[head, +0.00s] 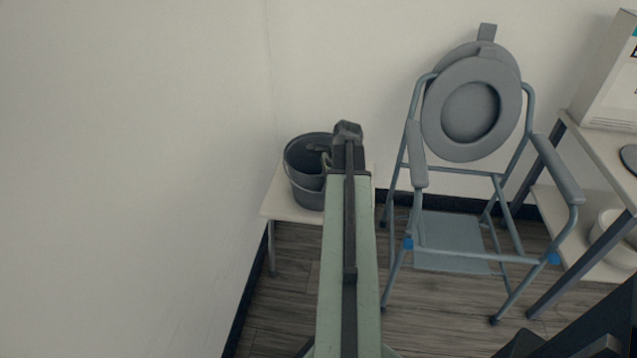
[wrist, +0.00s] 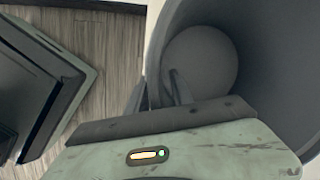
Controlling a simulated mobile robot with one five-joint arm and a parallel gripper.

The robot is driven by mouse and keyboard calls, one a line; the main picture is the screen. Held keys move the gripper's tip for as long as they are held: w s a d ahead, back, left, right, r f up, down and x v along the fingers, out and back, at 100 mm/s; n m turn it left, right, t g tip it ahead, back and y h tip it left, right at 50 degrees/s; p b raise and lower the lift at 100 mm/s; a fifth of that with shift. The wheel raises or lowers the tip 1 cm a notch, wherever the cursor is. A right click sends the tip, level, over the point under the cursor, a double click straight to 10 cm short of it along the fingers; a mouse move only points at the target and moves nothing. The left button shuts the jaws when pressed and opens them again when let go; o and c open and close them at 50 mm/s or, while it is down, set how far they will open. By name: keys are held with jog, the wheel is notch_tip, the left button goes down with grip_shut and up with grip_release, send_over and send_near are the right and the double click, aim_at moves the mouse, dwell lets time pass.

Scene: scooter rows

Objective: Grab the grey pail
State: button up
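The grey pail (head: 306,188) stands upright on a small white-topped table in the head view, partly hidden behind my arm. In the wrist view I look down into the pail (wrist: 262,45); its inside looks empty. My gripper (wrist: 157,82) is at the pail's left wall. One finger is outside the wall and the other is inside the pail, with the rim between them. The fingers stand apart, and I see no clear sign of them pressing on the wall. In the head view my gripper (head: 328,158) is at the pail's right side.
The small table (head: 282,207) stands against the wall. A grey-blue commode chair (head: 455,255) stands close to its right. A shelf table (head: 603,150) with a white box (head: 610,85) is at the far right. Wood floor (head: 287,300) shows in front.

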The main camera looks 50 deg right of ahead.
grip_shut()
dwell(1.2)
